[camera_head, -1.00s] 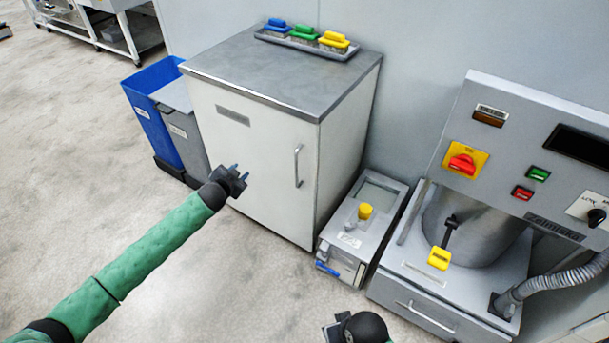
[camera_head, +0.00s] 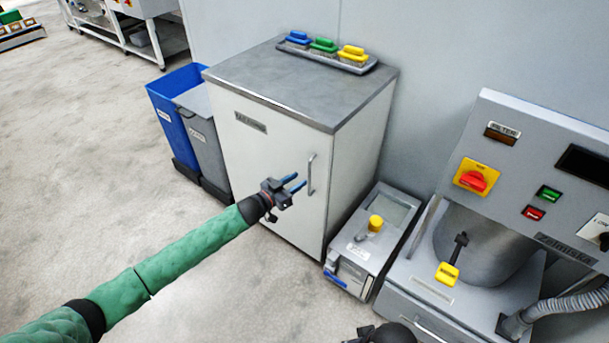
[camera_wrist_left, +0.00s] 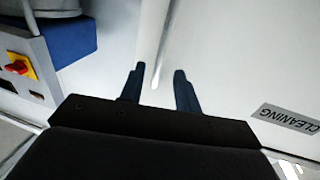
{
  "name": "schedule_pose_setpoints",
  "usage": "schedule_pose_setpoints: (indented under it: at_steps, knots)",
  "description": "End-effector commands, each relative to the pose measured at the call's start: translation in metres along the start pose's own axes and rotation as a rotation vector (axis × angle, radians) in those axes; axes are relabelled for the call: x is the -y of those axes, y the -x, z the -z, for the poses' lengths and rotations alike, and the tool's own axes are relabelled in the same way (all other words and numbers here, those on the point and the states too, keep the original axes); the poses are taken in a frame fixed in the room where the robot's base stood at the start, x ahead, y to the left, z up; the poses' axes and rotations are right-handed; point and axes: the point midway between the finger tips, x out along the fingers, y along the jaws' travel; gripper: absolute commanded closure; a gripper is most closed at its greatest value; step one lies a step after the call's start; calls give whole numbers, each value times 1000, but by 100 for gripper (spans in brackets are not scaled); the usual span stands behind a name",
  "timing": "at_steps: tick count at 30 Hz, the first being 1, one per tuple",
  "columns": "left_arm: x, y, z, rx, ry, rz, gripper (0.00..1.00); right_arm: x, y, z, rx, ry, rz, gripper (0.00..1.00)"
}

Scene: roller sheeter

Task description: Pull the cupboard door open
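The white cupboard (camera_head: 360,150) has a grey top and a pale front door (camera_head: 265,165). The door is closed, with a label at its upper left. A slim vertical metal handle (camera_head: 311,174) is near the door's right edge. My left gripper (camera_head: 296,183) is open, its blue fingers just left of the handle in the head view. In the left wrist view the handle (camera_wrist_left: 165,50) shows between the two spread fingertips (camera_wrist_left: 158,82), its end near them; I cannot tell whether they touch it. My right gripper (camera_head: 380,334) is only partly in view at the bottom edge, its fingers unclear.
Blue and grey bins (camera_head: 166,108) stand left of the cupboard. A small grey device with a yellow knob (camera_head: 375,223) stands close to its right, beside a larger machine with a red switch (camera_head: 477,181). A tray of coloured brushes (camera_head: 345,64) lies on top. Floor in front is clear.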

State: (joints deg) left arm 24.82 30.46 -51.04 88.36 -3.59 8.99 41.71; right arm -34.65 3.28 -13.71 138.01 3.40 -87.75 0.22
Motion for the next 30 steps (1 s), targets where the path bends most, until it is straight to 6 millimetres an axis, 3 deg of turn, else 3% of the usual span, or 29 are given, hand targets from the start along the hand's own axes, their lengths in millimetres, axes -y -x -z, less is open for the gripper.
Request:
schedule_pose_setpoints:
  at_steps: [3,9,20,25,30]
  knots:
    - [0,-18,2,0,0,0,67,-3,7,-1,13,-4,-8,64]
    - [0,-36,1,0,-1,0,67,-6,12,-3,26,-8,-16,64]
    - [0,-41,0,0,-1,1,67,-8,13,-5,34,-10,-20,64]
    - [0,-41,0,1,-1,1,97,-8,13,-4,33,-10,-19,64]
    - [0,-41,0,1,-1,1,100,-7,13,-4,32,-9,-19,64]
